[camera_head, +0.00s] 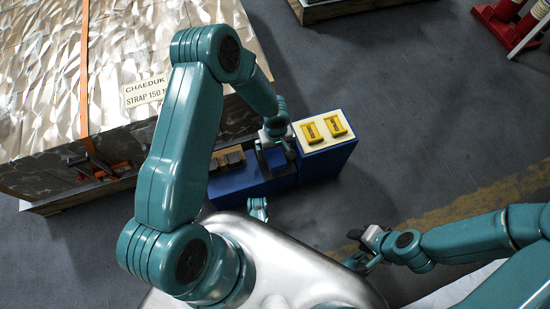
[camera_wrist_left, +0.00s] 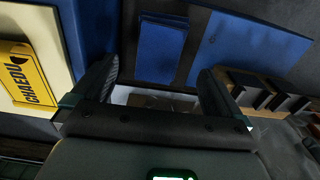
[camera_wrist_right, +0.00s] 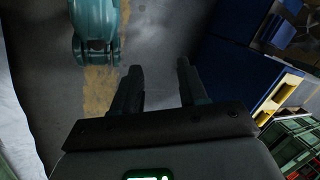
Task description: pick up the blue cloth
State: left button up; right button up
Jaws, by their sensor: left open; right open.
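A flat blue piece that looks like the folded blue cloth (camera_wrist_left: 160,48) lies on a dark surface in the left wrist view, just ahead of the left fingertips. I cannot tell whether a finger touches the cloth. My right gripper (camera_head: 360,250) is open and empty over the floor at lower right; its fingers also show in the right wrist view (camera_wrist_right: 160,68).
The blue bench (camera_head: 325,163) has a pale top with two yellow packs (camera_head: 323,130). Dark blocks (camera_head: 228,159) sit at its left part. A large strapped stack of metal sheets (camera_head: 50,80) stands at left. A red stand (camera_head: 515,22) is at upper right.

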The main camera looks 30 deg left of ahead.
pick_arm(q)
notch_tip(320, 180, down, 5)
jog(key=shift+a+f+b, duration=0.1)
jog(key=shift+f+b, duration=0.1)
jog(key=shift+b, duration=0.95)
jog(key=shift+r, duration=0.1)
jog(key=shift+c, duration=0.7)
jog(key=c, duration=1)
jog(key=shift+o, duration=0.2)
pick_arm(e)
jog(key=shift+w+d+f+t, duration=0.15)
jog(key=shift+w+f, duration=0.15)
jog(key=shift+f, duration=0.25)
jog(key=shift+w+d+f+t, duration=0.15)
jog(key=shift+w+f, duration=0.15)
jog(key=shift+f, duration=0.25)
jog(key=shift+a, duration=0.1)
pick_arm(q)
notch_tip(320, 180, up, 20)
jog(key=p, duration=0.7)
jog(key=shift+p, duration=0.3)
pick_arm(e)
notch_tip(320, 180, up, 7)
jog(key=s+a, duration=0.1)
jog(key=s, duration=0.1)
jog(key=shift+a+g, duration=0.2)
jog(key=shift+g, duration=0.2)
